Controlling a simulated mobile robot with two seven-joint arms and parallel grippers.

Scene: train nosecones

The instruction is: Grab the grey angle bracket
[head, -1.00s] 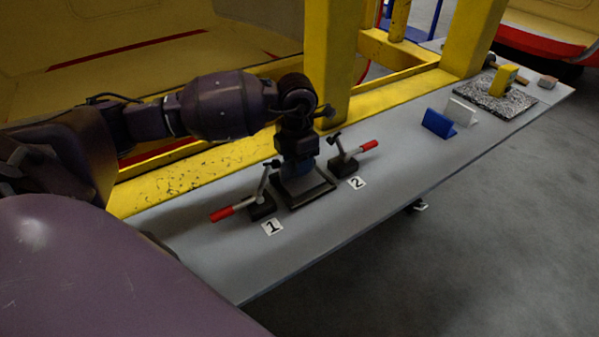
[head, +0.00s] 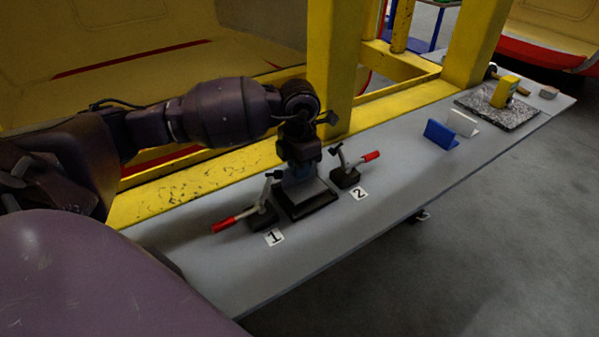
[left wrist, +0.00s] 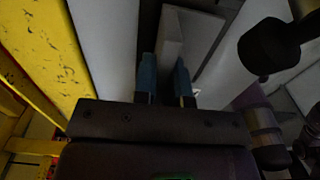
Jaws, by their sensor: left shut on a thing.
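The grey angle bracket (head: 309,192) sits at the dark fixture base (head: 306,210), between two toggle clamps with red handles. My left gripper (head: 297,170) points down at it from above. In the left wrist view, the two blue fingertips (left wrist: 165,80) are on either side of the bracket's upright flange (left wrist: 171,42), shut on it. The bracket's flat part (left wrist: 198,38) lies to the right of the flange there. The arm and gripper hide part of the bracket in the head view. My right gripper is out of view.
Clamp 1 (head: 262,214) and clamp 2 (head: 346,174) stand close on both sides of the gripper. A blue bracket (head: 440,134) and a white bracket (head: 463,123) stand farther right. A yellow block (head: 504,91) is on a speckled slab (head: 484,107). A yellow post (head: 334,70) rises behind.

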